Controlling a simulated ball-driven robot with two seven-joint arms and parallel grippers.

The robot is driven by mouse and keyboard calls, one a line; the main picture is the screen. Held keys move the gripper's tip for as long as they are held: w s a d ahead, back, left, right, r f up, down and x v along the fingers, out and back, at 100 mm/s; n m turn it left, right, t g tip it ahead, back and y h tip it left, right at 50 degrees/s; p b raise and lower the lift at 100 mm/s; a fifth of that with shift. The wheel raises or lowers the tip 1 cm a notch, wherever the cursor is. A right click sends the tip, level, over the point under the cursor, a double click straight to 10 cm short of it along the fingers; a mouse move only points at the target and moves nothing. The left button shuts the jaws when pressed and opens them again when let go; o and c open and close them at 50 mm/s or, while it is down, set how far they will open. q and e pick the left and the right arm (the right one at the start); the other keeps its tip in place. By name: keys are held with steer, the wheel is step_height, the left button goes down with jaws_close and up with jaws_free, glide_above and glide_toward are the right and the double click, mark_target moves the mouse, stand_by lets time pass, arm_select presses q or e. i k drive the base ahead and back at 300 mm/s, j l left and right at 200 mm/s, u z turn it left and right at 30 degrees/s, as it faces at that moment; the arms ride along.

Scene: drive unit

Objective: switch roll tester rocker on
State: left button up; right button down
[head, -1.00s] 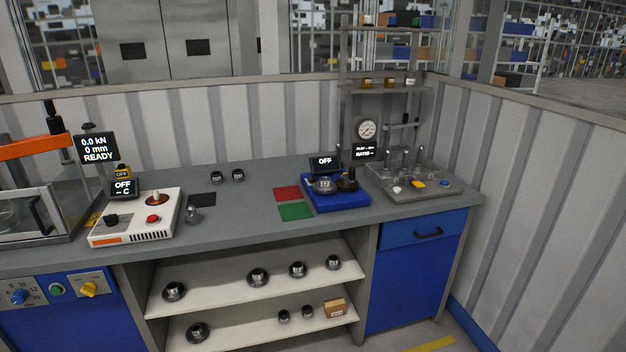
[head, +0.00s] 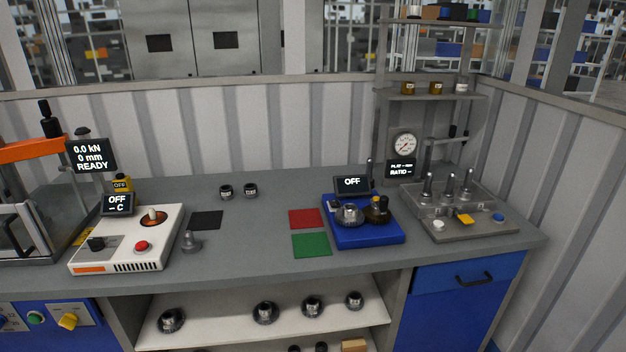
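The blue device (head: 365,235) on the right part of the bench carries a silver bearing-like part (head: 348,214) and a dark brown and brass part (head: 378,209). I take it to be the roll tester, though no label shows. Its small display (head: 352,184) reads OFF. A small pale piece sits at its back left corner; I cannot tell whether it is the rocker. Neither of my grippers is in view.
Red (head: 305,218) and green (head: 312,244) pads lie left of the blue device. A grey fixture with levers (head: 452,212) stands to its right. A white heater-like box (head: 127,240) and a press (head: 30,220) stand at left.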

mark_target(334, 203)
steer(key=i+l+u, duration=0.3)
steer(key=i+l, duration=0.15)
steer(key=i+l+u, duration=0.3)
steer(key=i+l, duration=0.3)
